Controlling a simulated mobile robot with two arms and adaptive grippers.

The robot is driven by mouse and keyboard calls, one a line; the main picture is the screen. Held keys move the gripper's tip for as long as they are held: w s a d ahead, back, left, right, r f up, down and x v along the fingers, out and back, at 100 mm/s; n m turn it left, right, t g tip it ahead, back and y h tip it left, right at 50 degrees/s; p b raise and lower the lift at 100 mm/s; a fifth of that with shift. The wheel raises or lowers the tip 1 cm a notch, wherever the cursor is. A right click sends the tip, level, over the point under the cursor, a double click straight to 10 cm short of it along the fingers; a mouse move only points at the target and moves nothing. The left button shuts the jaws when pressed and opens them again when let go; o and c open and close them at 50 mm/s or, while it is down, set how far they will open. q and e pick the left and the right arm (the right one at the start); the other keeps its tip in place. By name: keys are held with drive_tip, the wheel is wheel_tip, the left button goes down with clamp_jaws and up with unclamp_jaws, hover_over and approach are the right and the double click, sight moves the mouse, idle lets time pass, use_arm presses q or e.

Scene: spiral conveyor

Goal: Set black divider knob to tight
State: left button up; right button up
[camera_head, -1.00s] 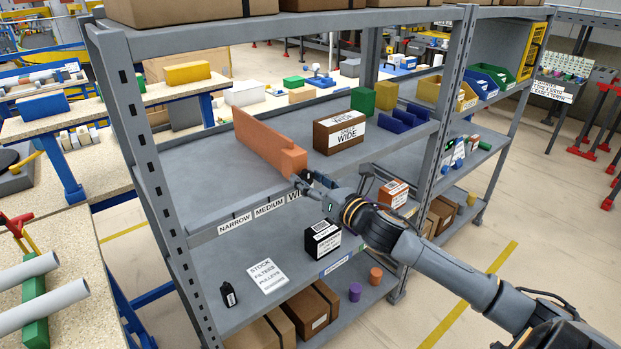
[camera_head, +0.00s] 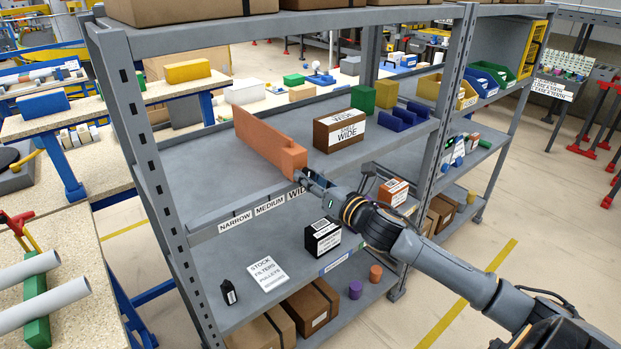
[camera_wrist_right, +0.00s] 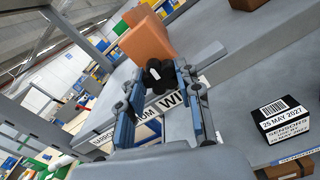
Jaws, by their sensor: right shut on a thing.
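The orange divider (camera_head: 262,145) stands on the upper shelf, its thick front end behind the WIDE label (camera_head: 297,193). It also shows in the right wrist view (camera_wrist_right: 147,40). The black divider knob (camera_wrist_right: 160,76) is at its front end. My right gripper (camera_head: 304,179) is at the shelf's front edge, shut on the knob, with a finger on each side of it in the right wrist view (camera_wrist_right: 162,72). The knob is mostly hidden by the fingers in the head view. Any tight marking cannot be made out. My left gripper is not in view.
A brown box marked WIDE (camera_head: 339,131) stands right of the divider. The NARROW (camera_head: 235,222) and MEDIUM (camera_head: 269,206) labels are along the shelf edge. A black labelled box (camera_head: 323,238) is on the shelf below my right arm. A grey upright (camera_head: 447,110) stands to the right.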

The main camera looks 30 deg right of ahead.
drive_tip(key=shift+f+n+p, duration=0.15)
drive_tip(key=shift+n+p, duration=2.6)
drive_tip(key=shift+n, duration=5.55)
drive_tip(key=shift+f+n+p, duration=0.1)
drive_tip(key=shift+n+p, duration=2.65)
drive_tip(key=shift+n, duration=5.55)
drive_tip(key=o, duration=1.1)
drive_tip(key=shift+o, duration=0.3)
